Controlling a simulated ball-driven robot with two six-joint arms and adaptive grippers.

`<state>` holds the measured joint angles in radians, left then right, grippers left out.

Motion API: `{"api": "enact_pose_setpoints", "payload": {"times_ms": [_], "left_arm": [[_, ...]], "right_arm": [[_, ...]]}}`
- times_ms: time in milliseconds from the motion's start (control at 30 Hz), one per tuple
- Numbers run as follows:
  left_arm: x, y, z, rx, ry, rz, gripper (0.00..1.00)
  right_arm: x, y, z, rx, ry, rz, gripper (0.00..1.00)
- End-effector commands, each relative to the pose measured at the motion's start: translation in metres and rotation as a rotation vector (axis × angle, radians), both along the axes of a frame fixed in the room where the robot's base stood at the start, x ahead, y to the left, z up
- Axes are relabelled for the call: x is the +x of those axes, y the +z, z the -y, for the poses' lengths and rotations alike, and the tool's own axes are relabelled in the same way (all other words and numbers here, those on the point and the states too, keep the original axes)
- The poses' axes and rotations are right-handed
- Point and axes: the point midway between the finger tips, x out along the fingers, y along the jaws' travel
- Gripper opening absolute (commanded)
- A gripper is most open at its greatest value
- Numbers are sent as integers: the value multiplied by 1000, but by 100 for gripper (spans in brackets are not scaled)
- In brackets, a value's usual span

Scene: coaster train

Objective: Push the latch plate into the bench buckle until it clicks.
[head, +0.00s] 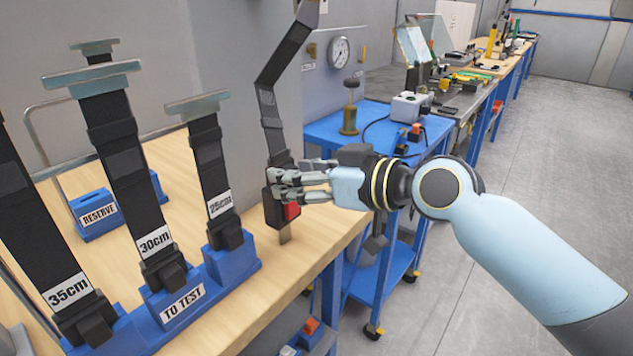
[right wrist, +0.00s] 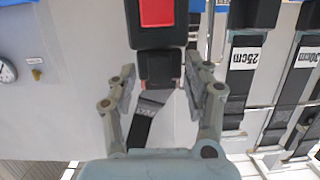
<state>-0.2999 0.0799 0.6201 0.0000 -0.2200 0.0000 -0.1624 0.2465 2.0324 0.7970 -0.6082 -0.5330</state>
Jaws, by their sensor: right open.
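The bench buckle (head: 281,213) is a black block with a red button, upright on a metal stalk at the bench edge. In the right wrist view the buckle (right wrist: 148,33) is at the top. A black strap (head: 270,108) comes down to it from above. The strap's black end piece, holding the latch plate (right wrist: 160,68), lies against the buckle; the metal tongue is hidden, so I cannot tell how deep it sits. My right gripper (head: 276,180) is open, its fingers on either side of that end piece, apart from it in the wrist view. My left gripper is out of view.
A blue TO TEST rack (head: 243,262) left of the buckle holds upright black straps labelled 25cm, 30cm and 35cm with metal tops. A blue RESERVE block (head: 97,214) stands behind. A blue cart (head: 378,140) is at the right. Open floor lies further right.

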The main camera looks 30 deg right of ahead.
Motion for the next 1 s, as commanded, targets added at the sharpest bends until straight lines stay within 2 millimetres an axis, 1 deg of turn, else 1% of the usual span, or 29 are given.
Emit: {"api": "enact_pose_setpoints", "payload": {"times_ms": [133,233,367,433,500,600,767,1000], "left_arm": [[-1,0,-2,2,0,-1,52],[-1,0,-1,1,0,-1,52],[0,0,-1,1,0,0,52],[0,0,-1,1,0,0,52],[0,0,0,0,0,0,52],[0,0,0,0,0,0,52],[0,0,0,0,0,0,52],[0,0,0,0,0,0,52]], "right_arm": [[-5,0,3,-3,0,-2,50],[-16,3,8,-6,-1,-2,50],[-42,9,20,-12,2,-3,50],[-58,14,25,-10,7,-3,50],[-70,17,32,-13,3,-4,50],[-85,22,38,-10,4,-4,50],[-97,25,47,-11,-8,-4,50],[-105,29,48,-2,0,1,50]]}}
